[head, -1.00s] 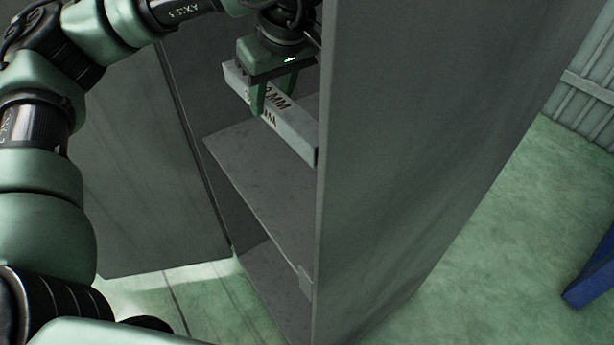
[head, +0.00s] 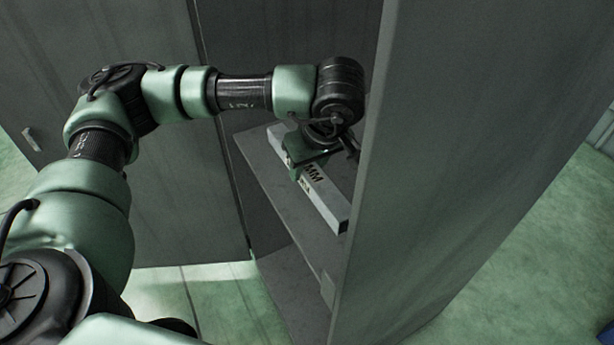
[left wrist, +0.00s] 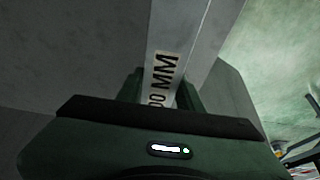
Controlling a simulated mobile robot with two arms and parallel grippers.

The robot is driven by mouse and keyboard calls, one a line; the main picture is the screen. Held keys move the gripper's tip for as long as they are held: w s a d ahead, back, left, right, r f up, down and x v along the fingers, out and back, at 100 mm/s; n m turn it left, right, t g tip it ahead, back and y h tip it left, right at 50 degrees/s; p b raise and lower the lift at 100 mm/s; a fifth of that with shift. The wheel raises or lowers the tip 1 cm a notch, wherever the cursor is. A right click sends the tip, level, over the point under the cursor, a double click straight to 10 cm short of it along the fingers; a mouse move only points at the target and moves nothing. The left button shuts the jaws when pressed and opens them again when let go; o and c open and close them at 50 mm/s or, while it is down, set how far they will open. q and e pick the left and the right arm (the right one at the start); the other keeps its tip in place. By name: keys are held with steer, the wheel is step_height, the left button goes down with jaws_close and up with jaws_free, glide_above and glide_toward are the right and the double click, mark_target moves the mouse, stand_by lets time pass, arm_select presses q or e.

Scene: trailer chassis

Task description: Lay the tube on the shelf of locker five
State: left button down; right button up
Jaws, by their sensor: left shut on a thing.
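The tube (head: 328,200) is a pale grey square bar with dark "MM" lettering. It lies lengthwise along the upper visible shelf (head: 268,172) inside the open grey locker. It is very low over the shelf or resting on it; I cannot tell which. My left gripper (head: 302,174) is shut on the tube from above, near its middle. In the left wrist view, the tube (left wrist: 185,30) runs up between the green fingers (left wrist: 160,92). The locker's number is not visible. My right gripper is not in view.
The locker's side wall (head: 440,170) stands close on the right of my left wrist. A grey door panel (head: 180,215) stands on the left. A lower shelf or floor (head: 290,285) shows below.

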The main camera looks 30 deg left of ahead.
arm_select(q)
step_height(320, 180, down, 2)
steer(key=shift+f, duration=0.25)
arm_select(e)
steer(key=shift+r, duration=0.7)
arm_select(q)
steer(key=shift+f, duration=0.1)
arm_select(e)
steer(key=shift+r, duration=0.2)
arm_select(q)
steer(key=c, duration=0.9)
jaws_free()
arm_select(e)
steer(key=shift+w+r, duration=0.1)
arm_select(q)
steer(key=p+v, duration=0.1)
steer(key=v, duration=1)
steer(key=shift+r, duration=0.3)
steer(key=shift+s+d+r, duration=0.1)
steer(key=shift+d+r, duration=0.05)
steer(key=shift+r, duration=0.1)
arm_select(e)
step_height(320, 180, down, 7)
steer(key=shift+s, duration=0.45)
